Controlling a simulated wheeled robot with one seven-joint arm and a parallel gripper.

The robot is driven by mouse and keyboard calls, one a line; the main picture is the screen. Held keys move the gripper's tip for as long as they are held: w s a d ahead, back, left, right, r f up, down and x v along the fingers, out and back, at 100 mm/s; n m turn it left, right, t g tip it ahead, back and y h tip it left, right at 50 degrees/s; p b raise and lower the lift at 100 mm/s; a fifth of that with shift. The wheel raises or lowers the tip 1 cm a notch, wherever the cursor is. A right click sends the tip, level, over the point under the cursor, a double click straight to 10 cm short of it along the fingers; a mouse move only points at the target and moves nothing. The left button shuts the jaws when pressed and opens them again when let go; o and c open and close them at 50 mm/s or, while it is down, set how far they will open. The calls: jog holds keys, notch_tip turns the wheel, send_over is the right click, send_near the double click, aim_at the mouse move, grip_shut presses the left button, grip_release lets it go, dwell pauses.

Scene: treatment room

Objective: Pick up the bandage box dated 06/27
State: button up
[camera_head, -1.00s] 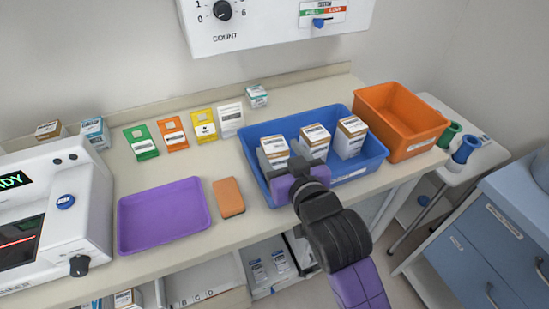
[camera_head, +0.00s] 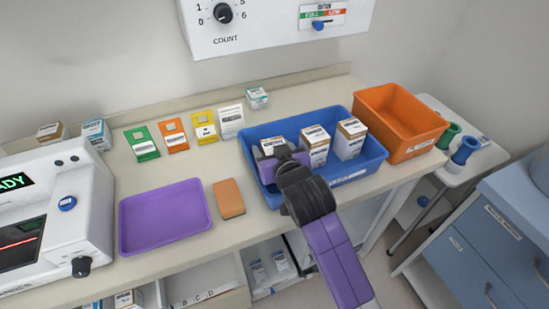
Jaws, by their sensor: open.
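Three white boxes with brown tops stand in a blue bin on the counter: a left box (camera_head: 272,144), a middle box (camera_head: 315,146) and a right box (camera_head: 349,139). Their labels carry small print; I cannot read any date, so I cannot tell which is dated 06/27. The blue bin (camera_head: 362,174) has its front wall towards me. My gripper (camera_head: 268,163) is at the left part of the bin, in front of the left box and hiding most of it. It is open; its fingertips are hard to make out, and I cannot tell whether it touches the box.
An orange bin (camera_head: 412,148) stands right of the blue one. A purple tray (camera_head: 163,217) and an orange block (camera_head: 228,198) lie to the left. Colored cards (camera_head: 172,136) and a small box (camera_head: 257,98) stand behind. A white machine (camera_head: 55,215) fills the far left.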

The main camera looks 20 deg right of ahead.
jog(key=shift+w+f, duration=0.15)
jog(key=shift+w, duration=0.1)
jog(key=c, duration=1.2)
